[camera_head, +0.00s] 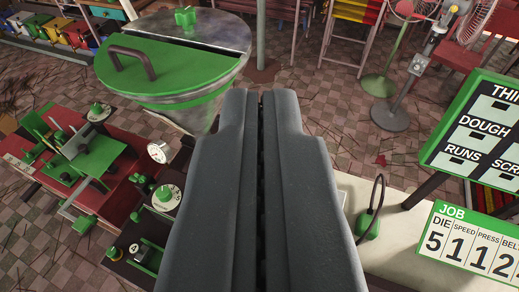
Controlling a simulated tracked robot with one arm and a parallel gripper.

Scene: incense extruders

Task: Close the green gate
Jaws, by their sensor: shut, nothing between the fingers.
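My gripper (266,95) is shut and empty, pointing away in the middle of the view. A round metal hopper with a green half lid (175,75) stands left of its fingertips. The lid has a dark curved handle (133,58). A small green knob (185,16) sits on the far grey half of the hopper top. On the red bench at left are green plates (92,152) on a small machine. I cannot tell for sure which green part is the gate. My gripper does not appear to touch any of them, and its fingers hide what lies behind them.
Dials (157,152) and green knobs stand on the bench at lower left. At right are a board with text (485,125), a green JOB sign (475,240) and a pale counter (400,232). Fans (470,22) and stacked chairs stand behind. Tiled floor shows beyond the fingertips.

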